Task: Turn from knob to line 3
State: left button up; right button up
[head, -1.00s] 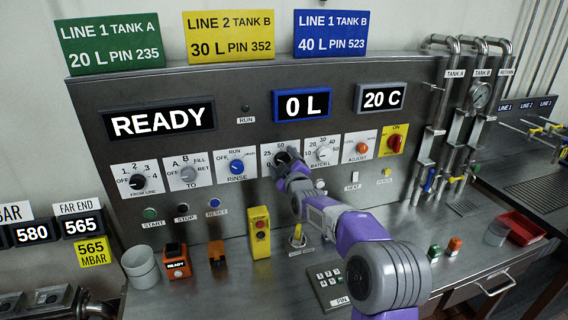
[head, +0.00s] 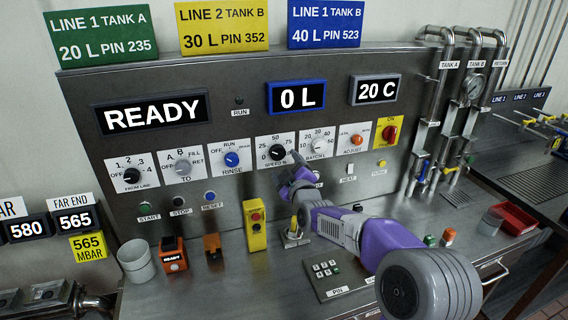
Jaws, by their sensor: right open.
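The FROM LINE knob (head: 131,175) is a black round knob on a white plate at the left end of the panel's knob row. Its plate is marked OFF, 1, 2, 3 and 4; I cannot make out exactly where its pointer stands. My right gripper (head: 296,164) is open and empty in front of the panel, just below and right of the SPEED knob (head: 277,153). It is well to the right of the FROM LINE knob and apart from it. My left gripper is not in view.
The TO knob (head: 183,168) and blue RINSE knob (head: 232,159) lie between. Below stand a grey cup (head: 137,262), an orange READY device (head: 173,254) and a yellow button box (head: 256,227). A PIN keypad (head: 333,276) lies on the counter. Pipes rise at right.

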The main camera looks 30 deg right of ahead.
aim_at(131, 176)
jog(key=k, duration=1)
